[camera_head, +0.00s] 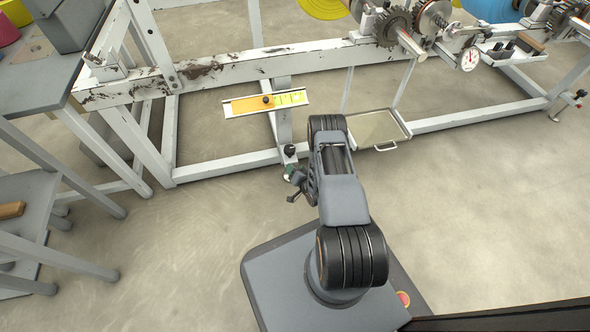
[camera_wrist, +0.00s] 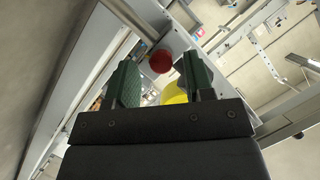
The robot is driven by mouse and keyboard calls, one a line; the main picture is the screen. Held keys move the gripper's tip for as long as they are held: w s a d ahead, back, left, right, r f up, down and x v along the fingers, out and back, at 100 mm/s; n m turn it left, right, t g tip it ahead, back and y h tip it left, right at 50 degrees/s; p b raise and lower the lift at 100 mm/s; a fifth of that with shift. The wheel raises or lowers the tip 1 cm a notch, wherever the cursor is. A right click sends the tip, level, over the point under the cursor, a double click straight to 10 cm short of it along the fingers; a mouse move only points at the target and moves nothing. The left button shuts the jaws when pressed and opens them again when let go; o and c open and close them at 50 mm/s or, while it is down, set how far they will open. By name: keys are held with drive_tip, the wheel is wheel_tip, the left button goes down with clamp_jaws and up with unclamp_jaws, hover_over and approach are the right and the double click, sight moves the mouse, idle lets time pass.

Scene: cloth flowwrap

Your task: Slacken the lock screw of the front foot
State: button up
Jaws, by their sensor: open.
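My gripper (camera_head: 291,174) is low down at the front of the white machine frame, beside the lower end of a grey upright. A black knob (camera_head: 290,149) sits just above it there. In the wrist view a round red knob (camera_wrist: 161,61) shows between the two green-padded fingers, near their tips. The fingers stand apart and neither visibly grips it. I cannot tell whether this red knob is the foot's lock screw. Its shank, and the foot below it, are not clear in either view. My arm covers part of this area in the head view.
The white frame's lower rail (camera_head: 225,165) runs behind my gripper. A tray with a handle (camera_head: 385,146) is at the right, and a strip plate (camera_head: 266,103) is above. A grey table (camera_head: 45,85) stands at the left. Another frame corner has a black knob (camera_head: 582,93). The floor in front is clear.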

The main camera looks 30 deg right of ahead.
drive_tip(key=shift+a, duration=0.15)
drive_tip(key=shift+c, duration=0.3)
clamp_jaws()
drive_tip(key=shift+r, duration=0.1)
drive_tip(key=shift+w+a+f+n+t+h, duration=0.2)
drive_tip(key=shift+n+h, duration=1.65)
drive_tip(key=shift+n, duration=1.5)
drive_tip(key=shift+s+a+f+n+t+h, duration=0.1)
drive_tip(key=shift+a+f+n+t+h, duration=0.2)
drive_tip(key=shift+n+h, duration=2.3)
drive_tip(key=shift+w+a+n+t+h, duration=0.2)
drive_tip(key=shift+n+h, duration=0.85)
drive_tip(key=shift+n, duration=3.1)
drive_tip(key=shift+a+n, duration=0.1)
drive_tip(key=shift+n, duration=0.2)
